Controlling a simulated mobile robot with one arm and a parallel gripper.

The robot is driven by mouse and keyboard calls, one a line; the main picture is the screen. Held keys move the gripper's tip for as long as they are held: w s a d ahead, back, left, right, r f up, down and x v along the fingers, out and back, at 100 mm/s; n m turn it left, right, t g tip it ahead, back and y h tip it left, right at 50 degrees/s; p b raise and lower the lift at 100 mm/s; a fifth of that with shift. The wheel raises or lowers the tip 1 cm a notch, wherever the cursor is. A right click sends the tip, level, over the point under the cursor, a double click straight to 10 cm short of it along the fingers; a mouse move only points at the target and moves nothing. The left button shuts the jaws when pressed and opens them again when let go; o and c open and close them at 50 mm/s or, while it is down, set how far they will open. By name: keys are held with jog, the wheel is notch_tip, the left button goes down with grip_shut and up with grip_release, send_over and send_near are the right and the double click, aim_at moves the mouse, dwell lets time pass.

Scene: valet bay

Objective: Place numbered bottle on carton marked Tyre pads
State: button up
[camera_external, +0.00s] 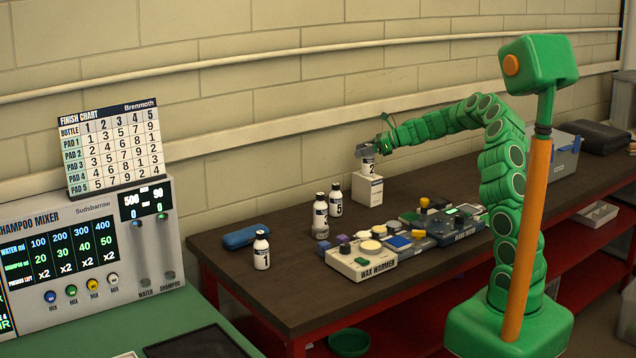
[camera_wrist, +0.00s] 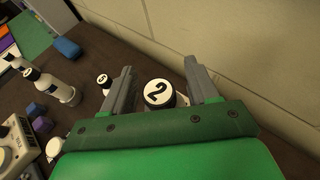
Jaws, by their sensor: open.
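Bottle 2 (camera_external: 368,167), white with a dark cap, stands upright on a small white carton (camera_external: 369,191) near the wall. The lettering on the carton is too small to read. My gripper (camera_external: 367,150) is at the top of this bottle. In the wrist view the round white top marked 2 (camera_wrist: 158,92) sits between the two open fingers (camera_wrist: 157,75), with a gap visible on each side. Other numbered bottles stand on the bench: bottle 1 (camera_external: 262,251) at the left and two more (camera_external: 320,214), (camera_external: 336,200) close together.
A wax warmer (camera_external: 362,262) and several small devices and blocks crowd the bench's front middle. A blue roll (camera_external: 246,237) lies at the left. A finish chart (camera_external: 112,147) stands on the shampoo mixer (camera_external: 90,250). The wall runs close behind the carton. Bare bench (camera_external: 285,215) shows left of the bottles.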

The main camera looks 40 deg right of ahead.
jog(key=v, duration=1.2)
